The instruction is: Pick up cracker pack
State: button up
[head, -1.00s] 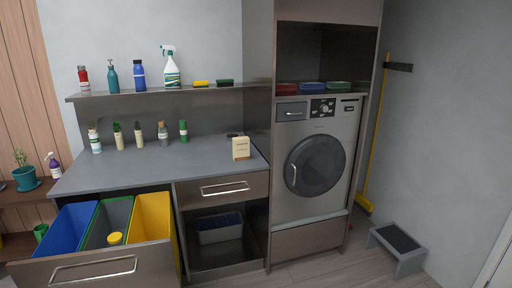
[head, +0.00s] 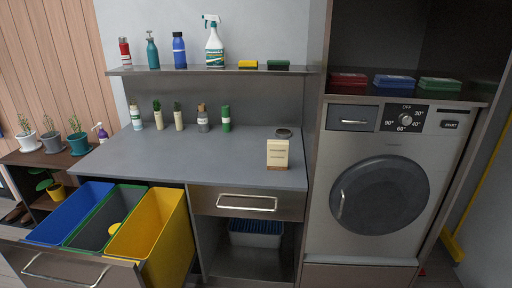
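The cracker pack appears to be the small cream box (head: 277,153) with dark print. It stands upright near the front right of the grey countertop (head: 215,165), above the closed drawer. A dark round lidded item (head: 284,133) sits just behind it. My gripper is not in view.
An open drawer with blue, grey and yellow bins (head: 150,232) juts out at the lower left. Several bottles stand along the counter's back, below a shelf (head: 205,71) with more bottles. A washing machine (head: 380,190) stands right. The counter's middle is clear.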

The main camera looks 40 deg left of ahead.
aim_at(277, 150)
jog(key=u, duration=0.75)
jog(key=i, duration=0.8)
jog(key=u, duration=0.95)
